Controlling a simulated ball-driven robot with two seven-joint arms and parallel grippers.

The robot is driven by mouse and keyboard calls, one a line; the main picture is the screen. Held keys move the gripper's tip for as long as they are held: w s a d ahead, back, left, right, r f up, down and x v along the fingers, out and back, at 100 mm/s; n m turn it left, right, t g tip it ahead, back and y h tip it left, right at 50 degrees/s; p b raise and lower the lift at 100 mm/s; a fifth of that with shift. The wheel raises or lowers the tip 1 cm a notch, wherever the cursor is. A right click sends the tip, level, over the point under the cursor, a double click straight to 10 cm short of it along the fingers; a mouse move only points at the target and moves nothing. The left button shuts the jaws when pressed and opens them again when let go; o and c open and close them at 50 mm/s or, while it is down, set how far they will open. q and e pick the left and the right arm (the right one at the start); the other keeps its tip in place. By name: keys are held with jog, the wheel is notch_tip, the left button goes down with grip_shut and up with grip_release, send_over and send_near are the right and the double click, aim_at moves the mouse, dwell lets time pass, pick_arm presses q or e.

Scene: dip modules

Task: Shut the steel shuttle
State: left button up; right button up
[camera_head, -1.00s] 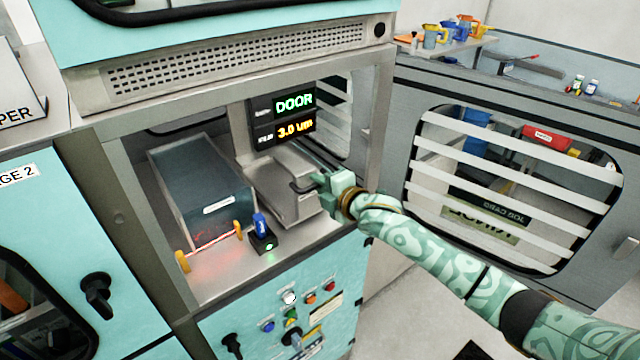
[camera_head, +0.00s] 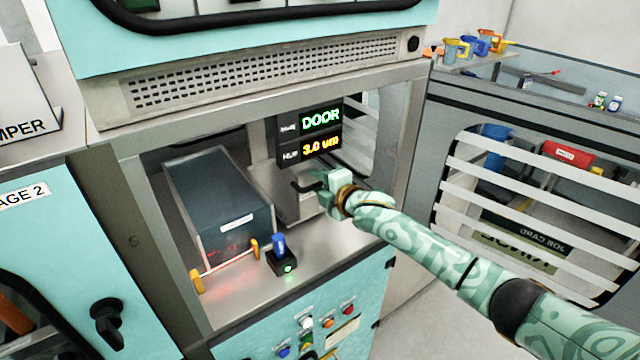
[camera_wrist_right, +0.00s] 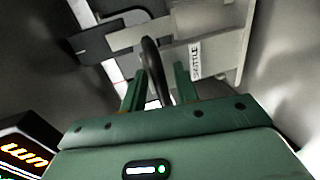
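The steel shuttle (camera_head: 270,186) is a pale metal box-like slide inside the machine's bay, right of a dark, glass-sided box. It also shows in the right wrist view (camera_wrist_right: 226,45), with a SHUTTLE label. Its dark bar handle (camera_head: 301,187) shows at its side in the head view and between the fingers in the wrist view (camera_wrist_right: 152,65). My right gripper (camera_head: 318,182) is at the handle, its green fingers one on each side; it appears shut on it, though finger contact is hard to make out. My left gripper is not in view.
A lit display (camera_head: 309,135) reads DOOR and 3.0 um above the shuttle. The dark box (camera_head: 215,195) fills the bay's left side. A blue key switch (camera_head: 279,245) and a red beam between orange posts (camera_head: 225,266) lie in front. The bay's right frame (camera_head: 402,150) stands close to my arm.

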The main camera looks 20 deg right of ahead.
jog(key=shift+s+d, duration=0.15)
jog(key=shift+s, duration=0.1)
jog(key=v, duration=1.5)
jog(key=shift+s, duration=0.35)
